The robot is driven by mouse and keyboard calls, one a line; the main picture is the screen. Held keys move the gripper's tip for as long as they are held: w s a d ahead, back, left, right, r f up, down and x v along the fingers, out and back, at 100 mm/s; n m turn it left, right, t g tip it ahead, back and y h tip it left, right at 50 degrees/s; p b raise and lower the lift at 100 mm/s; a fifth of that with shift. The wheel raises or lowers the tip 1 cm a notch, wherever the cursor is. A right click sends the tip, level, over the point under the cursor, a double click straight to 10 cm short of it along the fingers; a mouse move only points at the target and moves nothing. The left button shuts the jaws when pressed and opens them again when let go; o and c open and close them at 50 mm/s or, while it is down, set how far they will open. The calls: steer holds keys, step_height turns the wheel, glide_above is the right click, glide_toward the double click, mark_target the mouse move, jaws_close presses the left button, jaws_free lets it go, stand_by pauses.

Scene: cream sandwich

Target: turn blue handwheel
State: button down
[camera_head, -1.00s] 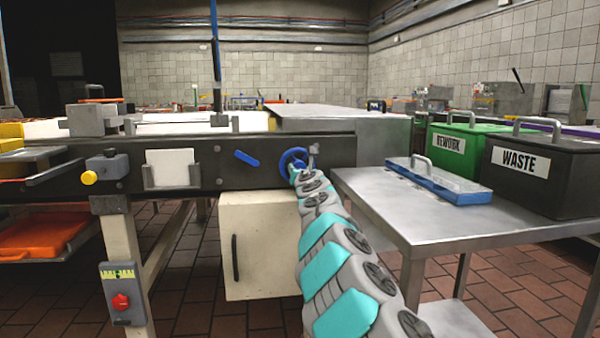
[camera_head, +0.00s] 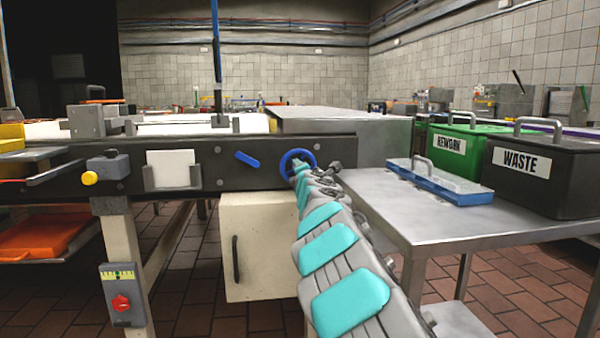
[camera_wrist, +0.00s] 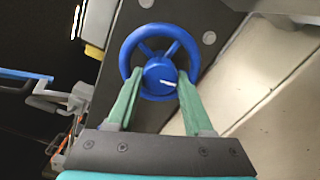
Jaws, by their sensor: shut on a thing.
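The blue handwheel (camera_head: 298,151) is on the dark side panel of the machine, at its right end in the head view. In the wrist view the handwheel (camera_wrist: 160,72) fills the upper middle, with a round hub, spokes and a white line on the hub. My gripper (camera_wrist: 161,79) faces the wheel, and its two green fingers are shut on the wheel's hub area, one on each side. The exact finger contact is hard to see. In the head view my arm reaches up to the wheel and hides its lower part and most of the gripper.
A blue lever (camera_head: 247,158) sits on the panel left of the wheel. A cream cabinet (camera_head: 258,245) is below. A metal table (camera_head: 400,215) with a blue-edged tray (camera_head: 440,187), a green REWORK bin (camera_head: 452,148) and a black WASTE bin (camera_head: 540,175) stands close to the right.

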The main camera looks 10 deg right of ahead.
steer(key=m, duration=0.2)
steer(key=shift+m, duration=0.4)
steer(key=m, duration=0.4)
steer(key=shift+m, duration=0.3)
steer(key=m, duration=0.3)
steer(key=shift+m, duration=1.7)
steer(key=shift+d, duration=0.1)
steer(key=shift+c, duration=1.5)
jaws_free()
steer(key=shift+s+r, duration=0.1)
